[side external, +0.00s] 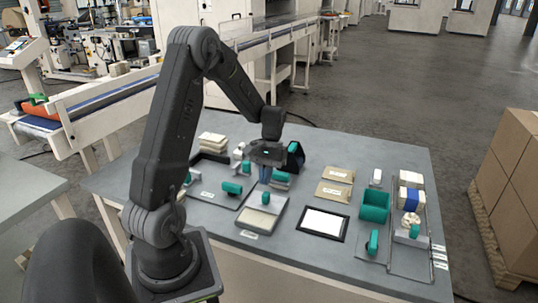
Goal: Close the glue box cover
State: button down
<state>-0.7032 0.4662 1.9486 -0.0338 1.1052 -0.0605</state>
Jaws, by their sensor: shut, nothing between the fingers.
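My gripper (265,178) points down over the middle of the grey table, its fingers together and empty. A teal piece (281,177) lies low in front of that panel, beside my fingers. My gripper hides part of this area, so the hinge and the box opening do not show clearly. I cannot tell whether my fingers touch anything.
A grey tray with a beige pad (262,216) and a teal handle lies in front. A black-framed white sheet (324,223), kraft packets (334,190) and a teal bin (374,206) are to the right. A teal roll (232,188) lies left. Bare table (390,156) shows at the back right.

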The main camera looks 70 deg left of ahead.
jog(key=w+a+r, duration=0.6)
jog(key=w+a, duration=0.1)
jog(key=x, duration=0.8)
jog(key=shift+f, duration=0.15)
jog(key=shift+s+d+f, duration=0.2)
jog(key=shift+s+d, duration=0.3)
jog(key=shift+s+d+f, duration=0.2)
jog(key=shift+s+d, duration=0.25)
jog(key=shift+s, duration=0.05)
jog(key=shift+s+d, duration=0.45)
jog(key=shift+d, duration=0.05)
send_over(258, 208)
jog(key=shift+f, duration=0.1)
